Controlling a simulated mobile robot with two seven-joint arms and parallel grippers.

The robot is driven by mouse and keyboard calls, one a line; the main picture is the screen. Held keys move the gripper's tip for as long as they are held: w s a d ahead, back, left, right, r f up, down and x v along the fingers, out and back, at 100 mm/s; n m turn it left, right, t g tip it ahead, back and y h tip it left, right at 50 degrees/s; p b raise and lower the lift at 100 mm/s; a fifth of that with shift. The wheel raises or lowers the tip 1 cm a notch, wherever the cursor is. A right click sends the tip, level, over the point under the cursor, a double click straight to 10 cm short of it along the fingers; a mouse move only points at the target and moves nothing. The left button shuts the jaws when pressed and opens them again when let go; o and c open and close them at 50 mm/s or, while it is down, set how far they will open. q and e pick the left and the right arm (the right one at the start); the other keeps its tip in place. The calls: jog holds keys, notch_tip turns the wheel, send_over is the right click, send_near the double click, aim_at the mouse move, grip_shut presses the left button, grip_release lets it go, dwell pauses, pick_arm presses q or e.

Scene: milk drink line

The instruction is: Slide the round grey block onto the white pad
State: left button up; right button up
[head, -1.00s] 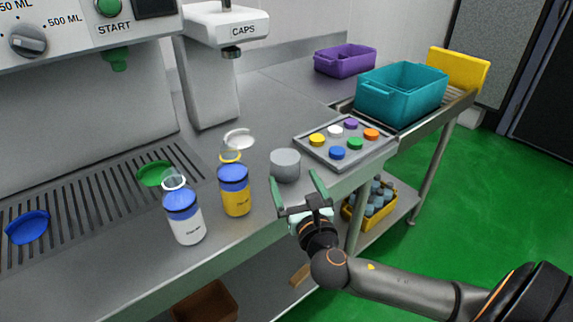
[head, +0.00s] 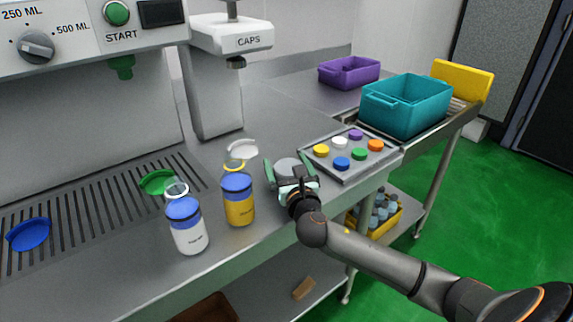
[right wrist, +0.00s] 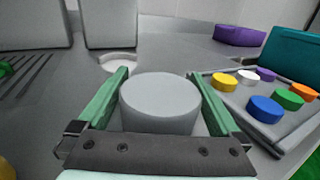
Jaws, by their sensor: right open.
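The round grey block (head: 287,167) stands on the steel counter, partly hidden by my right gripper in the head view. In the right wrist view the block (right wrist: 160,98) sits between the two green fingers. My right gripper (head: 285,159) is open, with one finger on each side of the block; I cannot tell if they touch it. The white pad (head: 243,149) lies flat on the counter behind and left of the block, below the caps machine. It also shows in the right wrist view (right wrist: 118,64), beyond the left finger. My left gripper is not in view.
A yellow bottle (head: 238,205) and a white bottle (head: 187,229) stand left of the gripper. A tray (head: 343,173) of coloured caps lies close on the right. The caps machine (head: 214,90) stands behind the pad. A teal bin (head: 405,112) is farther right.

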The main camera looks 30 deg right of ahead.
jog(key=c, duration=1.3)
jog(key=shift+w, duration=0.3)
jog(key=shift+w+a+r, duration=0.1)
jog(key=shift+w+a, duration=0.1)
jog(key=shift+w, duration=1.15)
jog(key=shift+w+a, duration=0.2)
jog(key=shift+w, duration=1.15)
jog(key=shift+w+a+b, duration=0.2)
jog(key=shift+w, duration=1.3)
jog(key=shift+w+a+b, duration=0.2)
jog(key=shift+w, duration=1.25)
